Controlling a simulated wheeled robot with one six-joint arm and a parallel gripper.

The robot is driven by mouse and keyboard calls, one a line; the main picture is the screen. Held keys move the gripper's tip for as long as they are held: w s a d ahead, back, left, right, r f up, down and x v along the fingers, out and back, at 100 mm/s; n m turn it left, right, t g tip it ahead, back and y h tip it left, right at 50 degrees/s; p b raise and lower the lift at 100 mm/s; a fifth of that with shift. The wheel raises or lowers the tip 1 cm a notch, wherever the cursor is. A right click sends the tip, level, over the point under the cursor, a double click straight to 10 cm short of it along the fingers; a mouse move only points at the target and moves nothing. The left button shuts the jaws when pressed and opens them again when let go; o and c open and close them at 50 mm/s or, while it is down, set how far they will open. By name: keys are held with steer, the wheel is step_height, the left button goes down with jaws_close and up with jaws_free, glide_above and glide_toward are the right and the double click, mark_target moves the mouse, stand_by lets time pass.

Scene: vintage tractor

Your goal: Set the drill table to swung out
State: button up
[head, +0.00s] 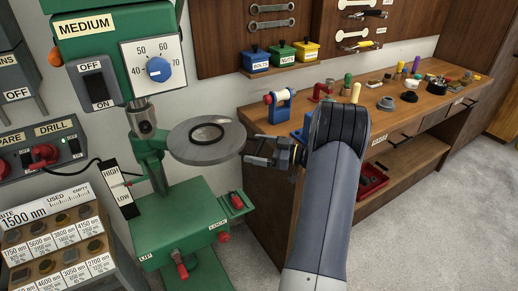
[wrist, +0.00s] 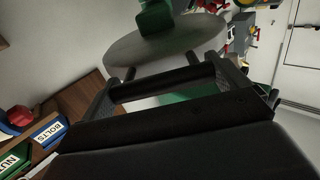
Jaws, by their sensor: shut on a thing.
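The drill table (head: 207,141) is a round grey disc on a green arm, with a dark ring on its top. It stands out to the right of the green drill press's upright (head: 155,170). My gripper (head: 268,153) is at the table's right edge and is shut on its dark handle bar. The wrist view shows the bar (wrist: 162,82) between my fingers, with two short posts joining it to the table's rim (wrist: 165,55). My forearm hides part of the scene in the head view.
A wooden workbench (head: 430,98) with small tools and parts stands just right of the table. A blue-and-white clamp-like item (head: 283,103) sits at its near end. Yellow, green and blue bins (head: 281,54) hang behind. A sample rack (head: 60,245) is at lower left.

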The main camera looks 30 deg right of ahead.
steer(key=shift+r, duration=0.1)
steer(key=o, duration=1)
steer(key=b+v, duration=0.2)
steer(key=v, duration=0.8)
steer(key=shift+s+d, duration=0.25)
steer(key=shift+s, duration=0.05)
